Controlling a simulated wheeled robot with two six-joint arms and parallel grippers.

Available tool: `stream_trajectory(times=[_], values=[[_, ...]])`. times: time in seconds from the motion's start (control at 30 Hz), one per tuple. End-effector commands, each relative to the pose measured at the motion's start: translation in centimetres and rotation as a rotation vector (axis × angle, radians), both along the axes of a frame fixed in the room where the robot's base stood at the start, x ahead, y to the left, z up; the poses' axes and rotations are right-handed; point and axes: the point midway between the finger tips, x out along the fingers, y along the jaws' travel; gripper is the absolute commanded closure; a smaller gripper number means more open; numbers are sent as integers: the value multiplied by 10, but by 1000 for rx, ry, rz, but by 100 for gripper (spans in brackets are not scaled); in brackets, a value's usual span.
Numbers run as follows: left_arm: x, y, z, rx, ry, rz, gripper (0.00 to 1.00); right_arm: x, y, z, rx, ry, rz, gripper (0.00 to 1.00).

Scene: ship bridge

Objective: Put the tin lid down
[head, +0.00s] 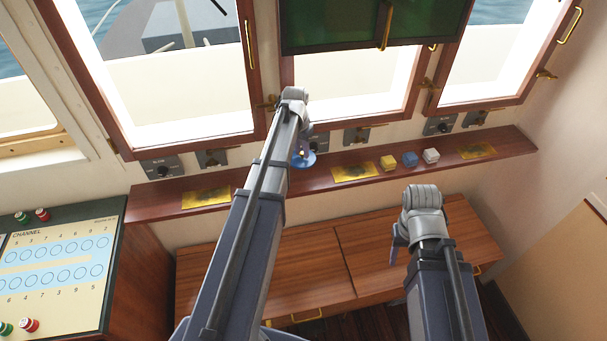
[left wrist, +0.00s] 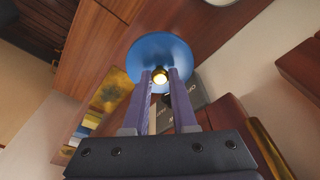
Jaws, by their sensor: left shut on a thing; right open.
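I cannot tell whether the lid touches the shelf. My right gripper (head: 398,238) is open over the wooden desk, away from the lid; its fingers are mostly hidden.
On the shelf right of the lid are a gold plate (head: 353,172), a yellow block (head: 388,162), a blue block (head: 410,159), a white block (head: 431,156) and another gold plate (head: 477,152). A third gold plate (head: 206,198) lies left. A control panel (head: 60,262) stands at left.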

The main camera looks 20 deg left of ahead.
Motion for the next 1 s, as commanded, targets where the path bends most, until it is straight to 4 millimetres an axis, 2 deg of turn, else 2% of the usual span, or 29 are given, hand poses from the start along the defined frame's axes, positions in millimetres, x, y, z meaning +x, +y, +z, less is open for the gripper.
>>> stream_trajectory(times=[0.33,0.43,0.67,1.0], values=[[0,0,-54,0,0,0,100,0,0,-54,-2,0,8,50],[0,0,-61,0,0,0,100,0,0,-61,-2,0,8,50],[0,0,-62,0,0,0,100,0,0,-62,-2,0,7,50],[0,0,-99,0,0,0,100,1,0,-99,-2,0,6,50]])
